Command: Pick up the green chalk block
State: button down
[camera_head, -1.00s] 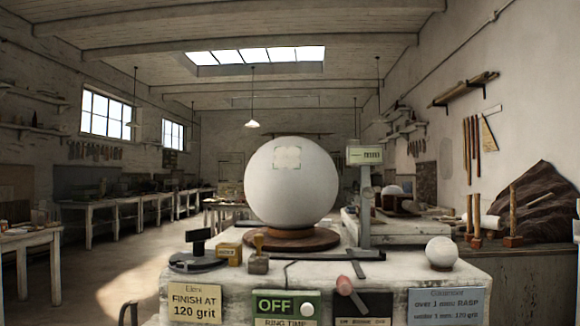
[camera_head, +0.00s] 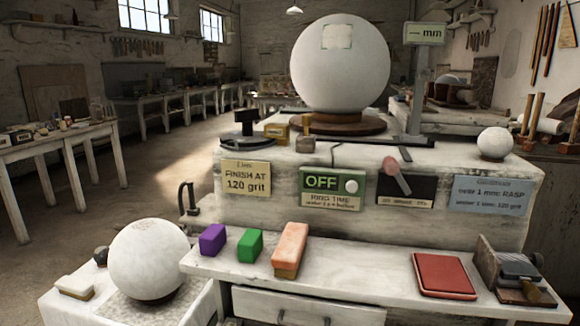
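The green chalk block (camera_head: 250,245) stands on the white front shelf (camera_head: 350,270), left of the middle. A purple block (camera_head: 213,239) stands just to its left and a taller orange-pink block (camera_head: 290,249) just to its right, with small gaps between them. Nothing touches or covers the green block from above. My gripper is not seen in the view.
A red pad (camera_head: 443,274) and a dark-topped device (camera_head: 512,272) sit on the shelf's right. A plaster sphere (camera_head: 149,258) stands at the lower left. Behind rises a stone bench with signs and a large sphere (camera_head: 340,62). The shelf between orange-pink block and pad is clear.

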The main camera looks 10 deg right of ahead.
aim_at(249, 245)
jog(key=z, duration=1)
jog(key=k+j+z, duration=0.1)
jog(key=j+z, duration=0.25)
jog(key=k+j+z, duration=0.15)
jog(key=j+z, duration=0.25)
jog(key=j, duration=0.65)
